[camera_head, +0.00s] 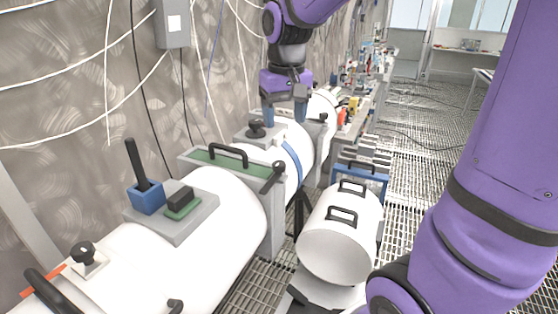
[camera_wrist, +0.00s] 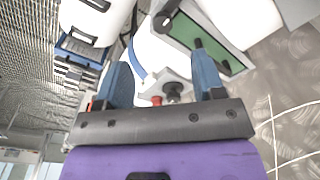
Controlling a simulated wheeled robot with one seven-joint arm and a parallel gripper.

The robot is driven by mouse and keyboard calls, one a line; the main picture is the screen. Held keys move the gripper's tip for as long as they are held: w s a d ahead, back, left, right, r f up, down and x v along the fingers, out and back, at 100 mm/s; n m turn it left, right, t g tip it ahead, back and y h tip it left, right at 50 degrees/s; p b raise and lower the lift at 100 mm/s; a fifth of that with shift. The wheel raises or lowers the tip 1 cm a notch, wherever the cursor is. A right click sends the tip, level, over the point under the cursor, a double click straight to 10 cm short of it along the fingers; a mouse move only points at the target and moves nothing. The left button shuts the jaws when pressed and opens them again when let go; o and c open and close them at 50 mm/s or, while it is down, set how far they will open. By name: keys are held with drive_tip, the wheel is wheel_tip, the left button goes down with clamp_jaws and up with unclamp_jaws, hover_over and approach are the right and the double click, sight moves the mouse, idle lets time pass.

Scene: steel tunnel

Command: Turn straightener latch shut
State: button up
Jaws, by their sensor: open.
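My gripper (camera_head: 284,118) is open and empty, pointing down above the white pipe section with a blue band (camera_head: 293,160). In the wrist view its two blue fingers (camera_wrist: 161,66) stand wide apart. A black knob (camera_head: 256,130) on a grey plate sits beside the left finger in the head view; in the wrist view the knob (camera_wrist: 173,89) shows between the fingers, with a small red part (camera_wrist: 157,100) next to it. A green panel (camera_head: 215,158) with a black handle lies nearer, with a black lever (camera_head: 279,169) at its right end. I cannot tell which part is the latch.
A white cylinder with two black handles (camera_head: 340,236) stands at the right of the pipe. A blue block with a black lever (camera_head: 146,195) sits on the near pipe. Cables hang along the left wall. The grated floor (camera_head: 430,120) is open at the right.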

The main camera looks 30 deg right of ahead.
sight(279, 163)
drive_tip(key=shift+g, duration=0.4)
drive_tip(key=w+f, duration=0.1)
drive_tip(key=f, duration=0.3)
drive_tip(key=w+f, duration=0.1)
drive_tip(key=f, duration=0.7)
drive_tip(key=shift+w+d+f, duration=0.15)
drive_tip(key=shift+w+f, duration=0.15)
drive_tip(key=shift+w, duration=0.1)
clamp_jaws()
